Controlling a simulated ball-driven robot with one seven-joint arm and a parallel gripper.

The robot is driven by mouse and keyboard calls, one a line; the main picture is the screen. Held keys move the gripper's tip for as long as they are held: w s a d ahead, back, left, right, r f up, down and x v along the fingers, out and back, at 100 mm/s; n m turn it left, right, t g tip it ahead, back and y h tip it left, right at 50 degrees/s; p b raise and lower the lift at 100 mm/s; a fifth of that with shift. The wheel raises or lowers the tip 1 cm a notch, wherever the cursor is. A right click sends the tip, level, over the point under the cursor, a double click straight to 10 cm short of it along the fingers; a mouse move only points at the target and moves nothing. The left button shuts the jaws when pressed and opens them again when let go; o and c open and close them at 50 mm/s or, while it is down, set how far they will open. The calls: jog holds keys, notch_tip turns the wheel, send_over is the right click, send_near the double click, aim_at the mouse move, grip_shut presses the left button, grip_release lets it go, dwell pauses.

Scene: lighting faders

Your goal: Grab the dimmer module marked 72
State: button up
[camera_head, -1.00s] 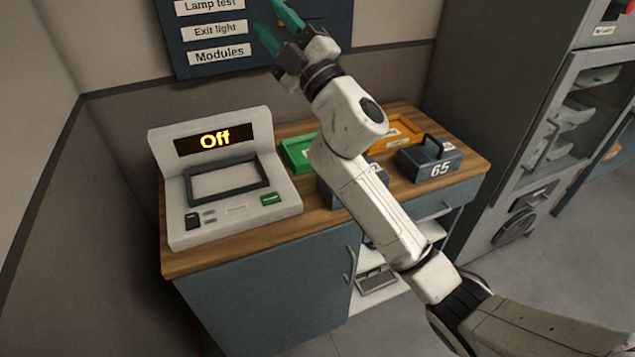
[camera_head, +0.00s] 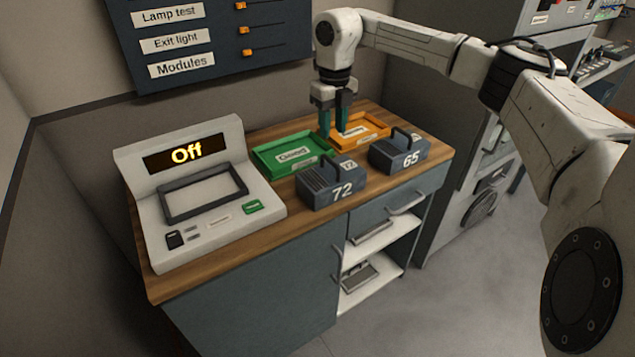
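The dimmer module marked 72 (camera_head: 333,187) is a dark blue-grey box with a black handle on top. It stands on the wooden counter, in front of the green tray (camera_head: 268,172). A like module marked 65 (camera_head: 399,157) stands to its right. My gripper (camera_head: 339,130) points down with teal fingers and a gap between them. It is open and empty, behind and above module 72, near where the green and orange trays meet. It does not appear to touch the module.
A grey tester (camera_head: 205,217) reading "Off" stands on the left of the counter. An orange tray (camera_head: 384,130) lies behind module 65. A wall panel (camera_head: 215,62) with sliders hangs above. A cabinet stands at the right. The counter's front strip (camera_head: 240,247) is bare.

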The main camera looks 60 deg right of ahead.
aim_at(330, 159)
jog(key=f, duration=0.3)
jog(key=f+p, duration=0.1)
jog(key=f, duration=0.6)
jog(key=shift+a+f, duration=0.25)
jog(key=shift+f, duration=0.1)
grip_shut()
jog(key=shift+w+r, duration=0.1)
dwell(1.0)
